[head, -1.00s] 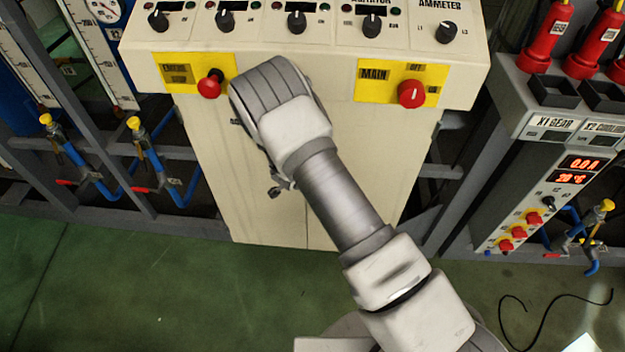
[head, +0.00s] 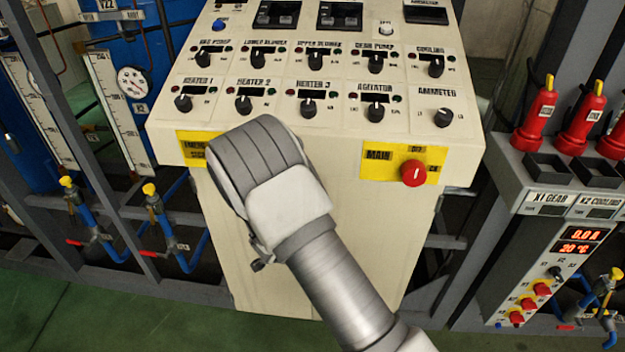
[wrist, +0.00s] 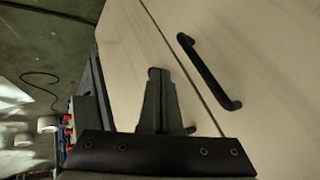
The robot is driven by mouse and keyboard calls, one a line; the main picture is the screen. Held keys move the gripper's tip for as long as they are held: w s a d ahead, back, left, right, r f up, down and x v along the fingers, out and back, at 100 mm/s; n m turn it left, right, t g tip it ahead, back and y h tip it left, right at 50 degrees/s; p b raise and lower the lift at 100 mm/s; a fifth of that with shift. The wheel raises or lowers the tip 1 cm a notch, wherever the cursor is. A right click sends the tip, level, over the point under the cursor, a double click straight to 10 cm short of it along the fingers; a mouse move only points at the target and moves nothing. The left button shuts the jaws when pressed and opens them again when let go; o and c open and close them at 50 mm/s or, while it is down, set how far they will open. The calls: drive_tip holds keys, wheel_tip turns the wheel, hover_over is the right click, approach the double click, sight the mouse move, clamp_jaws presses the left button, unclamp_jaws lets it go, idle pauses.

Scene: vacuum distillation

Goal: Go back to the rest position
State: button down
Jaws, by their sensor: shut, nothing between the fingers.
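My gripper (wrist: 154,76) shows in the wrist view with its two dark fingers together, shut and empty. It points at the cream front doors of the control cabinet, near a black door handle (wrist: 210,72), and does not appear to touch it. In the head view my arm reaches up across the front of the control cabinet (head: 390,235), and its wrist end hides most of the left yellow label (head: 190,148). The gripper fingers are hidden behind the arm there.
The panel carries rows of black knobs (head: 308,107) and a red main switch (head: 413,173). At left are blue pipes and yellow-handled valves (head: 150,190) in a grey frame. At right stands a grey unit (head: 520,240) with red plugs. Green floor (head: 150,320) is open in front.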

drive_tip(key=s+d+r+n+y, duration=0.1)
drive_tip(key=s+r+n+y, duration=0.2)
drive_tip(key=r, duration=1.2)
drive_tip(key=s+d+r+n+y, duration=0.2)
drive_tip(key=r+n+y, duration=0.2)
drive_tip(key=r, duration=1)
drive_tip(key=s+d+r+n+h, duration=0.2)
drive_tip(key=s+d+r+n, duration=0.1)
drive_tip(key=s+d, duration=0.5)
drive_tip(key=s+d+r+n+g+h, duration=0.1)
drive_tip(key=s+d+r, duration=0.4)
drive_tip(key=s, duration=0.9)
drive_tip(key=d+n+h, duration=0.1)
drive_tip(key=d+n, duration=0.1)
drive_tip(key=d, duration=0.1)
drive_tip(key=shift+s+r, duration=0.25)
